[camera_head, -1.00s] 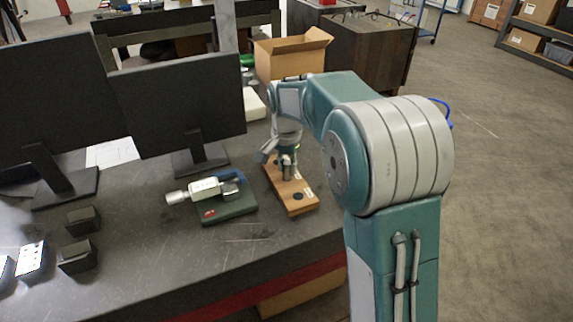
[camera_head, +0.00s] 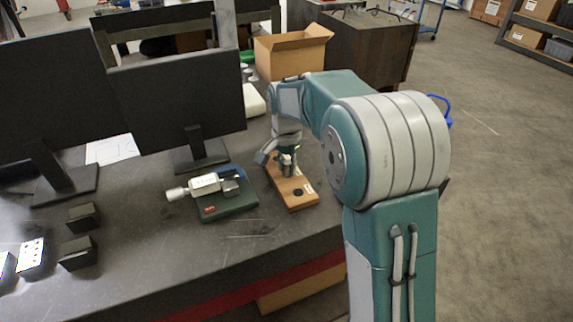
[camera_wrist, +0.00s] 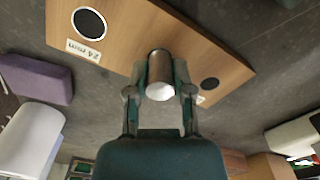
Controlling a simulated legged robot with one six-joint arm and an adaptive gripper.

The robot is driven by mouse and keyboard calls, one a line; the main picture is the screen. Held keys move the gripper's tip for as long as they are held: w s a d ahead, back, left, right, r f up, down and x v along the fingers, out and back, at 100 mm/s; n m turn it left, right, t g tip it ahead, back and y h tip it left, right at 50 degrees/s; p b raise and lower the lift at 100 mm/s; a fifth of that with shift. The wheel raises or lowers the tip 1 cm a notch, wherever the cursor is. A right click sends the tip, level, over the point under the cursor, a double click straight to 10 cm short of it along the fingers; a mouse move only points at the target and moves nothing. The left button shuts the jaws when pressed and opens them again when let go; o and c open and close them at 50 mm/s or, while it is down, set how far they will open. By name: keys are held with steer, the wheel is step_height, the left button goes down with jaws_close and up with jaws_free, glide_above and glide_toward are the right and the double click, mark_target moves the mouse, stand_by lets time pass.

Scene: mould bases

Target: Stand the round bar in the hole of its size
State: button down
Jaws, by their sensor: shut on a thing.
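A wooden board (camera_head: 296,205) with dark round holes lies on the dark bench. In the wrist view the board (camera_wrist: 125,40) shows a large hole (camera_wrist: 89,23) beside a label reading "24 mm". A smaller hole (camera_wrist: 209,84) is on the right, its label mostly hidden. My gripper (camera_wrist: 160,93) is shut on a grey metallic round bar (camera_wrist: 159,68), with a bright end face towards the camera. The bar is between the two holes in the picture and hides the board behind it. I cannot tell whether it touches the board. In the head view my gripper (camera_head: 287,160) is over the board's far part.
A micrometer (camera_head: 205,184) on a dark green base (camera_head: 228,207) stands left of the board. Two monitors (camera_head: 180,100) and small dark blocks (camera_head: 82,217) are farther left. An open cardboard box (camera_head: 290,55) stands behind. Bare bench lies in front of the micrometer base.

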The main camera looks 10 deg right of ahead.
steer(key=shift+c, duration=2)
jaws_free()
step_height(320, 180, up, 11)
steer(key=shift+w+a+r, duration=0.1)
steer(key=shift+w, duration=0.05)
steer(key=s+d+r+n+t, duration=0.1)
steer(key=s+r+n, duration=0.1)
steer(key=s, duration=0.5)
steer(key=s+d+r+n+t, duration=0.1)
steer(key=s+r+n+t, duration=0.15)
steer(key=s, duration=0.55)
steer(key=s+f+n+t, duration=0.1)
steer(key=s+f+n, duration=0.1)
steer(key=s, duration=0.5)
steer(key=s+f+n+t, duration=0.1)
steer(key=s+f+n, duration=0.1)
steer(key=s, duration=0.4)
steer(key=shift+s+d+f, duration=0.2)
steer(key=shift+s+f, duration=0.2)
steer(key=shift+f, duration=0.45)
